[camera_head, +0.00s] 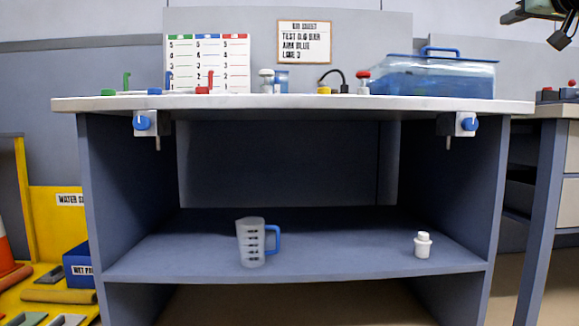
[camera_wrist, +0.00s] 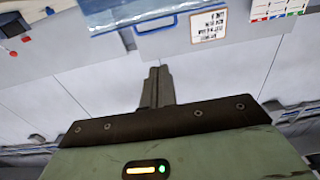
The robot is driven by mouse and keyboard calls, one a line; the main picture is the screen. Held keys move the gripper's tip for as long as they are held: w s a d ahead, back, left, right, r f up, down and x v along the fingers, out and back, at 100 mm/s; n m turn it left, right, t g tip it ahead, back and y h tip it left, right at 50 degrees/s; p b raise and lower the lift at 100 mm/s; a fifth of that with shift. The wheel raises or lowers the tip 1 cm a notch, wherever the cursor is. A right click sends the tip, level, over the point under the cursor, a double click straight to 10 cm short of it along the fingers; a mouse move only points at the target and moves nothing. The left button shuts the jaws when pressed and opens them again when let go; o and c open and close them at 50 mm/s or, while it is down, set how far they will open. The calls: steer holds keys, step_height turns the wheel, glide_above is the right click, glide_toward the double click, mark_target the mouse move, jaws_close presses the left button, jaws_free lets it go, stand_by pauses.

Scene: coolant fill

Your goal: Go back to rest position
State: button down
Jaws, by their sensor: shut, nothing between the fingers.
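My gripper (camera_wrist: 158,75) shows in the wrist view with its two fingers pressed together and nothing between them. It is in the air, apart from everything around it. In the head view a dark part of my arm (camera_head: 555,18) shows at the top right corner, above and to the right of the workbench (camera_head: 290,104). The fingertips cannot be made out there. The wrist view looks at the wall upside down, with the blue-lidded clear tank (camera_wrist: 125,12) at its top edge.
The tank (camera_head: 433,75) stands on the bench top at the right, beside small valves and fittings (camera_head: 363,82). A measuring jug (camera_head: 250,243) and a white bottle (camera_head: 423,245) stand on the lower shelf. A side bench (camera_head: 556,110) is at the right. Yellow spill-kit shelving (camera_head: 70,200) is at the left.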

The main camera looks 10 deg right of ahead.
steer(key=w+a+f+n+g+y+p, duration=0.1)
steer(key=w+a+f+g+y+p, duration=0.15)
steer(key=a+f, duration=0.45)
steer(key=w+a+f+g+y+p, duration=0.2)
steer(key=w+a+f, duration=0.15)
steer(key=a, duration=0.45)
steer(key=s+a+f+n+g+y+p, duration=0.1)
steer(key=s+a+f+g+p, duration=0.25)
steer(key=a+f, duration=0.45)
steer(key=s+a+f+n+g+p, duration=0.1)
steer(key=s+a+f+g+p, duration=0.15)
steer(key=s+a+f, duration=0.6)
steer(key=s+a+f+n+g+p, duration=0.2)
steer(key=s+a+f+g+p, duration=0.3)
steer(key=s+a, duration=0.5)
steer(key=s+d+f+n+g+h+p, duration=0.15)
steer(key=s+f, duration=0.25)
steer(key=s, duration=0.5)
steer(key=s+d+f+n+g+h+p, duration=0.1)
steer(key=s+f+n+g+h+p, duration=0.15)
steer(key=s, duration=0.55)
step_height(320, 180, up, 37)
steer(key=m+t+p, duration=0.1)
steer(key=p, duration=3.6)
steer(key=shift+w+a, duration=0.15)
steer(key=shift+w, duration=0.2)
